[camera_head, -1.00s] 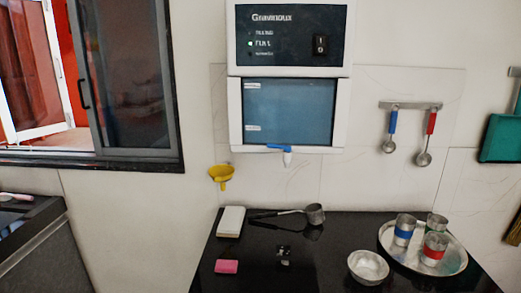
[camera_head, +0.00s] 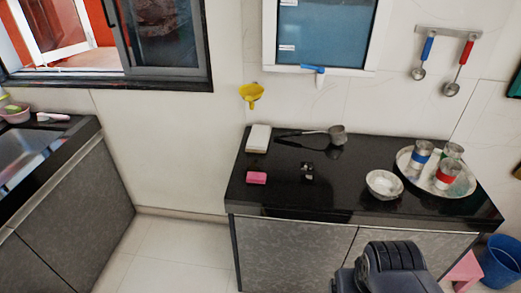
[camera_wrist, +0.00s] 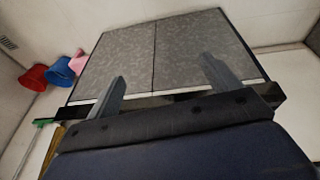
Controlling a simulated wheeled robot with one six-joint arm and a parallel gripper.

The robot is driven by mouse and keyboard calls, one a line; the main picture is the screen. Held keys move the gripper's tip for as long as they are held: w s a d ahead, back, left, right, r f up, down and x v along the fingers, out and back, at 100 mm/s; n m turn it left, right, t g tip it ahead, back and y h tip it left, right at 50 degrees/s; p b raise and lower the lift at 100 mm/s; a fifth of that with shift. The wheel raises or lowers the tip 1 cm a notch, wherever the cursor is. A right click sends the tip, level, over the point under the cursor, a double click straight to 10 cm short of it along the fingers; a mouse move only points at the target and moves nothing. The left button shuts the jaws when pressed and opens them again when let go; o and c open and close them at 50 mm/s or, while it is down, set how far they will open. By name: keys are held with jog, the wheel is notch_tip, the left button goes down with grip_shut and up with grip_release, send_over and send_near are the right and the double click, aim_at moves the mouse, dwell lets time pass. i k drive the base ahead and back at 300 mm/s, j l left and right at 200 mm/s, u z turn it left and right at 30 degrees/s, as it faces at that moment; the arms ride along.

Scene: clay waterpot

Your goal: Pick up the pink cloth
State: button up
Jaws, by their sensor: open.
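The pink cloth (camera_head: 256,178) is a small folded block lying flat on the black countertop (camera_head: 330,190), near its front left corner in the head view. My gripper (camera_wrist: 165,80) shows in the wrist view with two grey fingers spread apart and nothing between them. It faces the grey cabinet doors below the counter. The cloth is not in the wrist view. My arm shows at the bottom of the head view, in front of the counter and to the right of the cloth.
A white block (camera_head: 258,138), a ladle (camera_head: 335,134), a small dark item (camera_head: 307,172), a bowl (camera_head: 384,184) and a tray (camera_head: 406,160) with cups share the counter. A yellow funnel (camera_head: 251,94) hangs above. A blue bucket (camera_head: 498,262) and pink stool (camera_head: 464,272) stand at right.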

aim_at(252, 177)
jog(key=i+j+u, duration=0.25)
jog(key=i, duration=0.25)
jog(key=i+u, duration=0.25)
jog(key=i, duration=0.2)
